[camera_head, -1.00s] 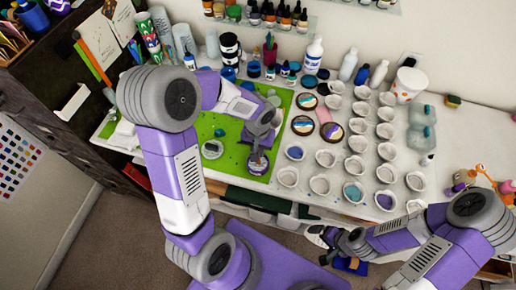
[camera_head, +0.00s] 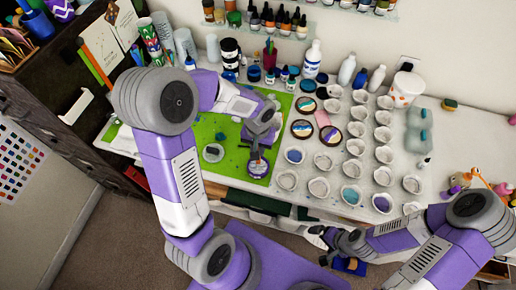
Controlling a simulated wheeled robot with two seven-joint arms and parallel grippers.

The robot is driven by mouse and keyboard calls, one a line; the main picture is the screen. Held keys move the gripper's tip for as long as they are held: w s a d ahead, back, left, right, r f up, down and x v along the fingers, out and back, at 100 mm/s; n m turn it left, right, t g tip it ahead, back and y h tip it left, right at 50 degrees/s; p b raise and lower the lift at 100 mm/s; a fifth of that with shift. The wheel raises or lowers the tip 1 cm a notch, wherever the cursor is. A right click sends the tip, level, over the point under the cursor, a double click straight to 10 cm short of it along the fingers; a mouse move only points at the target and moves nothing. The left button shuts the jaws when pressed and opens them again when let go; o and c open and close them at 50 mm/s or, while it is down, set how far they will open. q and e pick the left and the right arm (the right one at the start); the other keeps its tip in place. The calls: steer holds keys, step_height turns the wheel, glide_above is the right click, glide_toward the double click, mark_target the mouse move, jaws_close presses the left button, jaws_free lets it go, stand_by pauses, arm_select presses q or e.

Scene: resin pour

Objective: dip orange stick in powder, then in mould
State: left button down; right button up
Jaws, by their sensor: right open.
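My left gripper (camera_head: 257,153) points down over the green mat (camera_head: 215,133), just above a small round pot (camera_head: 258,168) at the mat's front right corner. Its fingertips are small and partly hidden by the wrist, so I cannot tell whether they hold anything. Another small round pot (camera_head: 213,152) sits on the mat to the left. Several white moulds (camera_head: 319,187) stand in rows right of the mat, some with blue or purple contents. My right gripper (camera_head: 324,238) is open and empty, low in front of the table's front edge.
Round painted pieces (camera_head: 331,135) lie between mat and moulds. Bottles (camera_head: 313,58) and a white bucket (camera_head: 406,88) stand along the back. A dark cabinet (camera_head: 60,115) is at the left. Drawers (camera_head: 270,205) sit below the table's front edge.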

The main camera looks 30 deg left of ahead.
arm_select(q)
steer(key=shift+r, duration=0.15)
stand_by(0.3)
step_height(320, 180, up, 5)
steer(key=p, duration=0.3)
steer(key=shift+r+p, duration=0.1)
steer(key=shift+p, duration=0.3)
